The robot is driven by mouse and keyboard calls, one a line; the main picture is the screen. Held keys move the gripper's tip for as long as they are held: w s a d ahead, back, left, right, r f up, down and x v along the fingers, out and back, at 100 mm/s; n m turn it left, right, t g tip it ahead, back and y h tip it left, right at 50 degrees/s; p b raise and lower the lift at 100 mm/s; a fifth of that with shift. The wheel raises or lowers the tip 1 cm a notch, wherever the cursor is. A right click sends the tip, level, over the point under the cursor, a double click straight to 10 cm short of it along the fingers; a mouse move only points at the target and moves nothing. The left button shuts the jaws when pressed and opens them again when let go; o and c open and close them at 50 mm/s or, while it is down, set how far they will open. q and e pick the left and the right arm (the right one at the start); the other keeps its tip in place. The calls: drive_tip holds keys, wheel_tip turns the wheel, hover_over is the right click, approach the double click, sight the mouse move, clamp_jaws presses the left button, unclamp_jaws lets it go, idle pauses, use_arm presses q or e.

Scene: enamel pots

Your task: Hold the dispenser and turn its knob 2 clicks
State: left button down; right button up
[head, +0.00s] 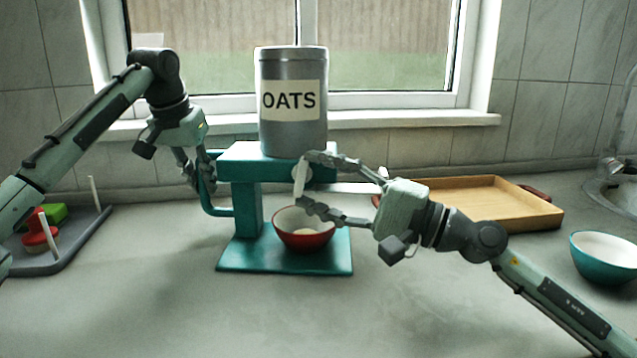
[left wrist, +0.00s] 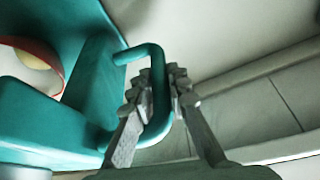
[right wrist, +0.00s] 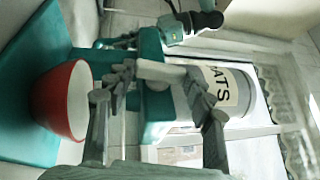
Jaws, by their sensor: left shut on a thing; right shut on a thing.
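The dispenser is a teal stand (head: 247,200) with a grey canister (head: 292,90) labelled OATS on top. My left gripper (head: 203,172) is shut on the teal side handle (left wrist: 158,85) of the stand, with the handle between its fingers in the left wrist view. My right gripper (head: 305,182) is at the front of the stand, shut on the pale knob (right wrist: 160,70). The knob's bar stands about upright in the head view and is partly hidden by the fingers. A red bowl (head: 303,238) with a pale interior sits on the stand's base below the knob, with some pale stuff inside.
A wooden tray (head: 480,213) lies behind my right arm. A teal bowl (head: 604,256) stands at the right near the sink (head: 612,190). At the left is a grey board (head: 75,252) with pegs and red and green pieces. The front counter is clear.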

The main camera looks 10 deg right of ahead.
drive_tip(key=shift+d, duration=0.1)
drive_tip(key=o, duration=1.2)
drive_tip(key=shift+c, duration=0.2)
drive_tip(key=v, duration=1.2)
